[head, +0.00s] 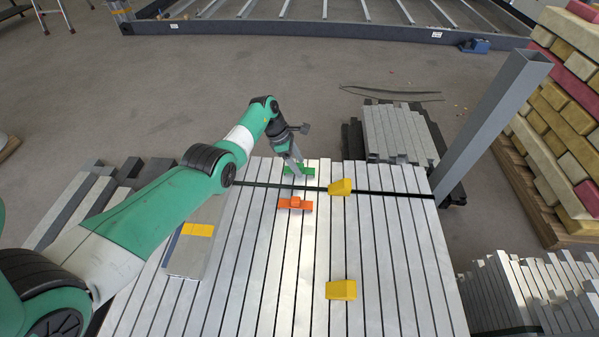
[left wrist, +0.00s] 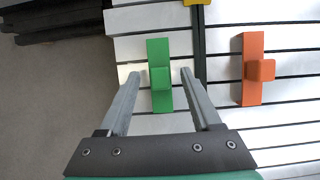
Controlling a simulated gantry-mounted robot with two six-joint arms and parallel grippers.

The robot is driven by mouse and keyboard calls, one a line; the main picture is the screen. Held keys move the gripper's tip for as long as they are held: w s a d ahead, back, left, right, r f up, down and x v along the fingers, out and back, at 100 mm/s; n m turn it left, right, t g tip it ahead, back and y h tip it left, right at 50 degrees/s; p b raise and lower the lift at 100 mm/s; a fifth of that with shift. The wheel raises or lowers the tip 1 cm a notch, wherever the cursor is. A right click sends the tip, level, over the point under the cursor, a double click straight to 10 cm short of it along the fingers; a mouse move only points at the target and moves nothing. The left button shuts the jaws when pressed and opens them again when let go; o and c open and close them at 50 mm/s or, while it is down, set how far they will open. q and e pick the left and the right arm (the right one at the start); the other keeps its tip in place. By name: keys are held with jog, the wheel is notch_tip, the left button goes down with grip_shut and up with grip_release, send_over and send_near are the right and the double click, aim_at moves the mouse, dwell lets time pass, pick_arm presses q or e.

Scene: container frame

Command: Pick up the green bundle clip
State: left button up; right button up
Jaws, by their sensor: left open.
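The green bundle clip (head: 299,170) lies on the slatted metal bundle (head: 262,290), just beyond the dark strap. In the left wrist view the green clip (left wrist: 160,76) is a flat bar with a raised block in its middle. My left gripper (head: 297,168) is over it; in the left wrist view my left gripper (left wrist: 159,75) is open, with one finger on each side of the raised block. I cannot tell whether either finger touches it. My right gripper is in neither view.
An orange clip (head: 295,204) lies beside the green one, across the strap (head: 385,193). Yellow blocks (head: 341,187) (head: 341,290) sit on the slats to the right. A grey post (head: 490,125) stands at the far right corner. Stacked bricks (head: 560,120) are farther right.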

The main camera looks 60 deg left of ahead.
pick_arm(q)
grip_shut()
dwell(0.3)
